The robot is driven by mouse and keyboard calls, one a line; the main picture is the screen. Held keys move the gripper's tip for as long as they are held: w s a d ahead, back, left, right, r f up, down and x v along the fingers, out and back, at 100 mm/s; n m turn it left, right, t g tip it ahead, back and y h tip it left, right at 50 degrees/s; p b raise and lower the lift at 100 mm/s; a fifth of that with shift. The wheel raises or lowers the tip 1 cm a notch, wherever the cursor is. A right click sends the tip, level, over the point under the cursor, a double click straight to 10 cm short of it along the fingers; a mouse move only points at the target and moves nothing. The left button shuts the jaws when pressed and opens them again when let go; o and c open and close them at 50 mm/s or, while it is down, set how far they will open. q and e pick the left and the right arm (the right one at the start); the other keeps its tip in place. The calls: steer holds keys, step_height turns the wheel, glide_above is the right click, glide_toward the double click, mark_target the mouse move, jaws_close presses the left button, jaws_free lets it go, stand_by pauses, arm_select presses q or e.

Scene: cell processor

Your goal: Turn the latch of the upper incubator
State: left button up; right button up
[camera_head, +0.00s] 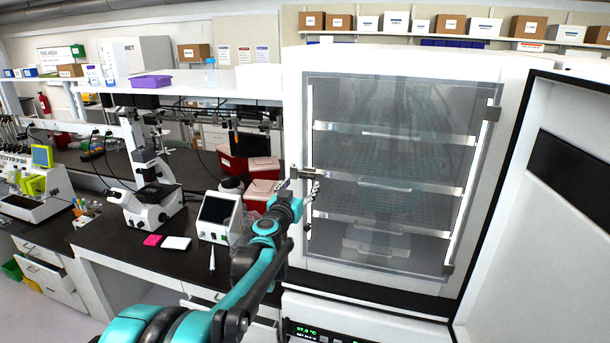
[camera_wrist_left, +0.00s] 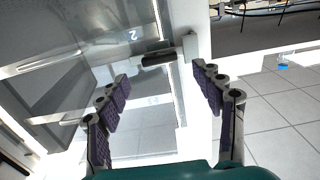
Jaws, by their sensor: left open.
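The upper incubator (camera_head: 292,110) stands with its white outer door (camera_head: 560,190) swung open to the right. Its inner glass door (camera_head: 400,105) appears closed, with shelves behind it. The latch (camera_head: 308,173) is a dark bar on a metal bracket at the left edge of the glass door. In the left wrist view the latch (camera_wrist_left: 160,57) lies roughly level, just beyond my fingertips. My left gripper (camera_head: 300,188) is in front of the latch. In the left wrist view the gripper (camera_wrist_left: 163,76) is open and empty, its fingers spread on either side of the latch. My right gripper is not in view.
A lower unit with a lit display (camera_head: 305,331) sits below the incubator. A dark bench at left holds a microscope (camera_head: 150,195), a small white device (camera_head: 218,215) and red bins (camera_head: 262,165). Clear floor (camera_wrist_left: 285,105) shows in the left wrist view.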

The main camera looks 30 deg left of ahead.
mark_target(307, 177)
arm_select(q)
steer(key=p+x, duration=0.1)
steer(key=x, duration=0.4)
steer(key=shift+s, duration=0.1)
steer(key=c, duration=1.2)
steer(key=shift+o, duration=0.2)
